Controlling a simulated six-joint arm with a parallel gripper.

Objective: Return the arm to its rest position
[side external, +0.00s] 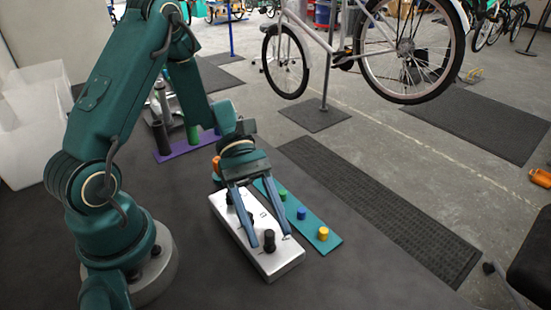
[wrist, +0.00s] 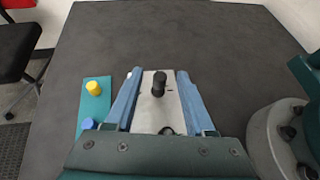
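My gripper (side external: 270,240) is over a silver block (side external: 287,262) on the dark table. Its two blue fingers are spread apart, with their tips at either side of an upright black peg (side external: 269,241). In the wrist view my gripper (wrist: 160,72) shows a gap between each finger and the black peg (wrist: 158,84), so nothing is held. The silver block (wrist: 149,118) lies below the fingers. Other dark pegs on it are partly hidden by the fingers.
A teal strip (side external: 312,224) with green, blue and yellow (side external: 323,234) pegs lies right beside the block. A purple board (side external: 176,152) with upright cylinders stands behind. White bins (side external: 35,125) are at the left. The front table area is clear; a bicycle stands beyond.

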